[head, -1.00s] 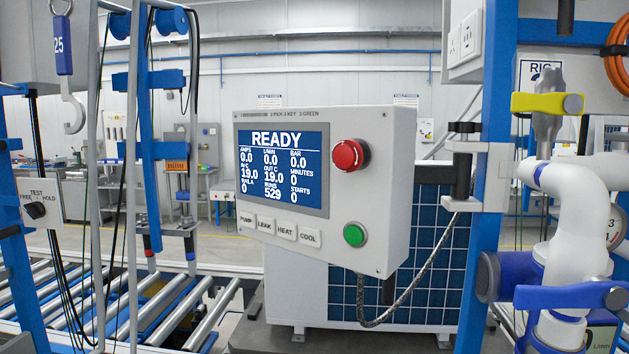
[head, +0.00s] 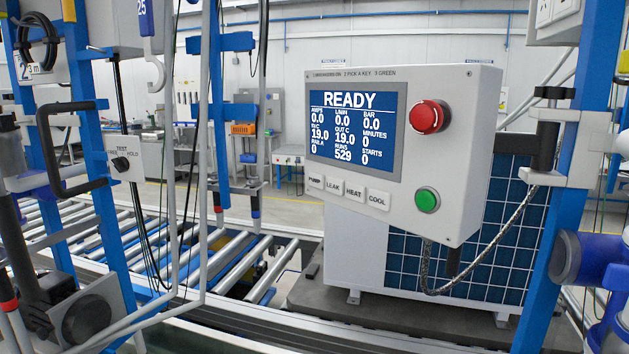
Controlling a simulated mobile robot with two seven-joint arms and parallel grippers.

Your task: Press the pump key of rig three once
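A pale grey control box (head: 465,135) hangs right of the picture's middle. Its blue screen (head: 343,124) reads READY, with 529 under RUNS and 0 under STARTS. Below the screen is a row of pale keys: the PUMP key (head: 315,182) at the left end, then the LEAK key (head: 333,186), the HEAT key (head: 354,191) and the COOL key (head: 378,199). A red mushroom button (head: 428,117) and a green button (head: 427,199) sit to their right. I cannot read a rig number on this box. Neither of my grippers shows.
A white unit with a dark blue grid panel (head: 461,225) stands behind the box. A blue post (head: 553,200) rises at right; blue posts, cables and black fittings crowd the left. A roller conveyor (head: 232,265) runs at lower left. Nothing covers the keys.

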